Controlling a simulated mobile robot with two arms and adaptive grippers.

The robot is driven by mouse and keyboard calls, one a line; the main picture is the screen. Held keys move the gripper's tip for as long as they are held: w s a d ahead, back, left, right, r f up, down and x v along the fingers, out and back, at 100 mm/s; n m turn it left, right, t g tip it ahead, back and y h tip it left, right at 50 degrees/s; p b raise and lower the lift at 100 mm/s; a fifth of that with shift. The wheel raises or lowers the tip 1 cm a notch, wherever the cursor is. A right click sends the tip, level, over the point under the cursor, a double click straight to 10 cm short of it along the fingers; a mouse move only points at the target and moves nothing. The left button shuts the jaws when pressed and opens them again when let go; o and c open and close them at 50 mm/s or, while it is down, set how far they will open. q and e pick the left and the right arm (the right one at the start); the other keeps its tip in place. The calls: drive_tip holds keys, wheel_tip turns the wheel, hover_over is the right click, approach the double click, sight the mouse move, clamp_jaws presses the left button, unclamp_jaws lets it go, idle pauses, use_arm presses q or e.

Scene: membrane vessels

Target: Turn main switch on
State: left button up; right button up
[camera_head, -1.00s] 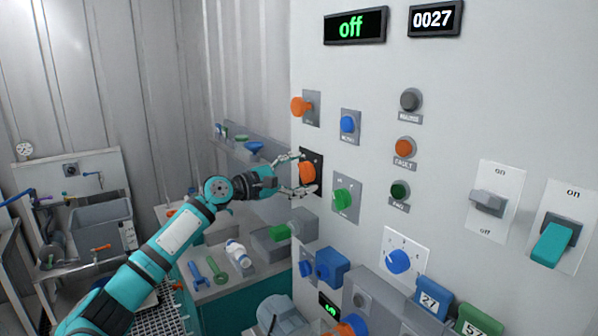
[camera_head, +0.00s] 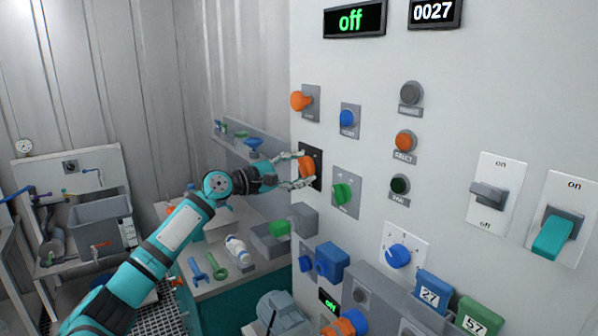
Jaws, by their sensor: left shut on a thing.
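An orange rotary knob (camera_head: 307,167) sits on a black plate (camera_head: 317,180) on the white panel, the likely main switch; its label is too small to read. My left gripper (camera_head: 300,171) reaches it from the left, its fingers above and below the knob, shut on it. The display (camera_head: 355,22) at the top of the panel reads "off" in green. My right gripper is not in view.
An orange knob (camera_head: 300,101), blue knob (camera_head: 347,118) and green knob (camera_head: 341,193) surround the gripper closely. Two lever switches, grey (camera_head: 489,193) and teal (camera_head: 556,235), stand at right. A bench with tools (camera_head: 215,266) lies below my arm.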

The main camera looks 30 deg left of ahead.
use_arm(q)
drive_tip(key=shift+f+m+b, duration=0.15)
drive_tip(key=shift+m+b, duration=2)
drive_tip(key=shift+m, duration=1.55)
drive_tip(key=shift+f+m+b, duration=0.15)
drive_tip(key=shift+m+b, duration=2)
drive_tip(key=shift+m, duration=1.55)
drive_tip(key=o, duration=1.2)
drive_tip(key=shift+r, duration=0.1)
drive_tip(key=v, duration=1.2)
drive_tip(key=shift+a, duration=0.1)
